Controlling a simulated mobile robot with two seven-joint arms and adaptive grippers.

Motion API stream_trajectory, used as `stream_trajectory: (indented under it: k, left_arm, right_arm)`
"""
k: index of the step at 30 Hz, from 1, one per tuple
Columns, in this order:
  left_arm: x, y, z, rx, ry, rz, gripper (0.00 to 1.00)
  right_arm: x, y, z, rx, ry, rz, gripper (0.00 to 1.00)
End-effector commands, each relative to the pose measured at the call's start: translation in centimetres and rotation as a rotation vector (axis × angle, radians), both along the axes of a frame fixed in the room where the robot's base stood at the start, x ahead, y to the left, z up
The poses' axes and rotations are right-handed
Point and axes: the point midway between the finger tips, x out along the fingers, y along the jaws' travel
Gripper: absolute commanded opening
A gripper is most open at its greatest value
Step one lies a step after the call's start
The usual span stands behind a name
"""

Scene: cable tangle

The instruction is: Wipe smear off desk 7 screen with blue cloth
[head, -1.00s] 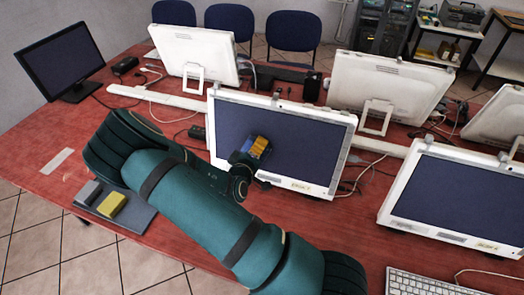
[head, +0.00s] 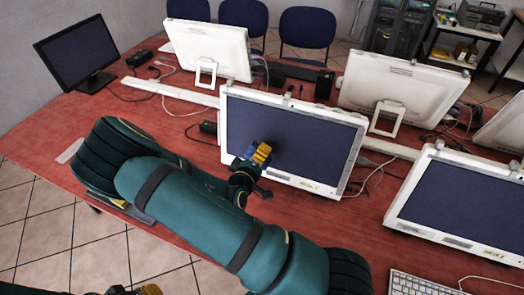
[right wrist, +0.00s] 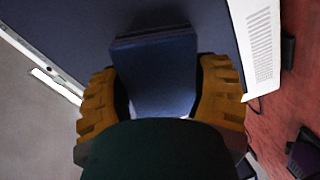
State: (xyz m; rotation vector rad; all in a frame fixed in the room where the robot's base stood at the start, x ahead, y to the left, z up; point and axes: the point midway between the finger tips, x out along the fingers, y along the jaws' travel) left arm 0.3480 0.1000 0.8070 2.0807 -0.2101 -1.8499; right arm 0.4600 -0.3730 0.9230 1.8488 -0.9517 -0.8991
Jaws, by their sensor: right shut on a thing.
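A white-framed monitor with a dark screen (head: 310,150) stands in the middle of the red desk; the label on its lower frame is too small to read surely. My right gripper (head: 259,154) is in front of the screen's lower left part, shut on the folded blue cloth (right wrist: 155,75). The right wrist view shows the cloth between the yellow fingers, by the dark screen; I cannot tell whether it touches. No smear can be made out. Part of my left gripper (head: 148,290) shows at the bottom left edge; its fingertips are cut off.
Another white monitor (head: 460,205) stands at the right, with a keyboard (head: 420,284) in front. Two white monitors (head: 208,50) (head: 400,90) face away behind. A black monitor (head: 75,55) stands at the far left. Cables (head: 375,165) lie between monitors. A grey tray is mostly hidden by my arm.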

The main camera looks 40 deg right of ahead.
Motion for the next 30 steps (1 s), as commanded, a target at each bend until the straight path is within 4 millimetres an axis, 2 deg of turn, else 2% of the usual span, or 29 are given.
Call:
stream_trajectory:
  k: [16, 25, 30]
  left_arm:
    - [0.0, 0.0, 0.4, 0.0, 0.0, 0.0, 0.38]
    - [0.0, 0.0, 1.3, 0.0, 0.0, 0.0, 0.38]
    - [0.0, 0.0, 1.4, 0.0, 0.0, 0.0, 0.38]
  right_arm:
    - [-0.5, 0.9, 0.2, 0.0, 0.001, 0.0, 0.33]
    - [-1.5, 2.9, 0.8, -0.001, 0.001, 0.001, 0.33]
    - [-1.8, 3.3, 0.8, -0.001, 0.001, 0.0, 0.33]
